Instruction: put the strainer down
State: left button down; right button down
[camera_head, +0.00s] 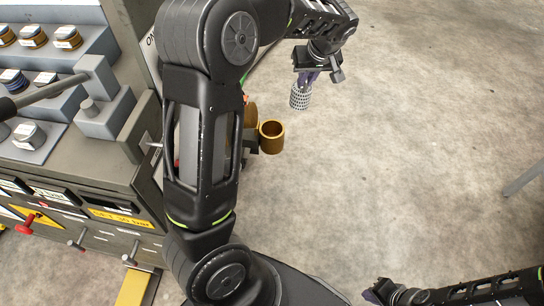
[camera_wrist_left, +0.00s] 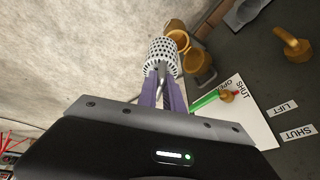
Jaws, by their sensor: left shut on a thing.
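The strainer (camera_head: 300,98) is a small white perforated cylinder. My left gripper (camera_head: 310,77) is shut on it and holds it in the air, with floor behind it in the head view. In the left wrist view the strainer (camera_wrist_left: 161,57) sits at the tips of the purple fingers (camera_wrist_left: 162,88), and its far edge overlaps a brass cup (camera_wrist_left: 178,38) in the picture. I cannot tell whether they touch. My right gripper (camera_head: 373,294) is low at the bottom of the head view, apart from the strainer; its finger gap is unclear.
Brass cups (camera_head: 271,137) stick out from the side of a grey console (camera_head: 100,160) at the left. My left arm hides part of them. The left wrist view shows a panel with a white label card (camera_wrist_left: 245,115) and a brass fitting (camera_wrist_left: 293,45). Open concrete floor lies to the right.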

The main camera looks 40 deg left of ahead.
pick_arm(q)
jog(key=a+f+n+b, duration=0.2)
jog(key=a+f+b, duration=0.3)
jog(key=f+b, duration=0.1)
jog(key=a+f+n+g+b, duration=0.1)
jog(key=a+f+n+b, duration=0.2)
jog(key=f, duration=0.6)
jog(key=s+a+b, duration=0.1)
jog(key=a+b, duration=0.1)
jog(key=b, duration=0.1)
jog(key=shift+f+y, duration=0.25)
jog(key=shift+y, duration=0.15)
jog(key=b, duration=0.2)
send_near(274, 124)
jog(key=shift+s+a+r, duration=0.25)
jog(key=shift+s+r, duration=0.1)
jog(key=shift+s, duration=0.3)
jog(key=shift+s+a+r, duration=0.25)
jog(key=shift+s+r, duration=0.05)
jog(key=shift+s, duration=0.4)
jog(key=shift+f+b, duration=0.9)
jog(key=shift+f, duration=1.55)
